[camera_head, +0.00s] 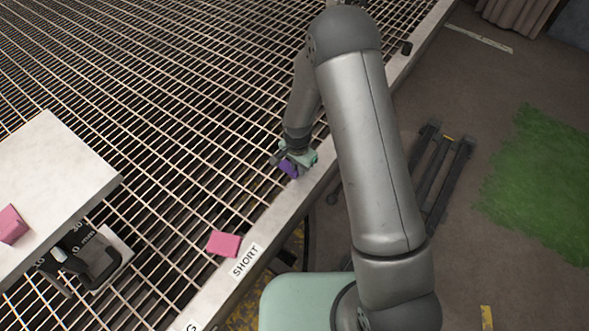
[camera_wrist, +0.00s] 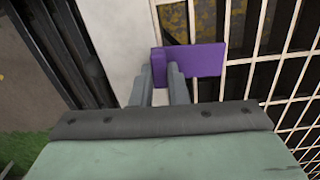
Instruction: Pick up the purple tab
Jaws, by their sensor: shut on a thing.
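The purple tab (camera_wrist: 206,61) is a small flat piece with a raised block at its left end in the wrist view. My gripper (camera_wrist: 160,70) is shut on that left end, with both fingers close together. In the head view the purple tab (camera_head: 289,168) shows partly behind my gripper (camera_head: 293,163), near the right edge of the metal grating. I cannot tell whether the tab still touches the grating.
The grating (camera_head: 150,90) covers most of the left, bordered by a pale rail (camera_head: 310,195) with a "SHORT" label (camera_head: 245,260). A pink tab (camera_head: 223,244) lies near that label. Another pink piece (camera_head: 12,225) sits on a white block (camera_head: 60,165) at the left.

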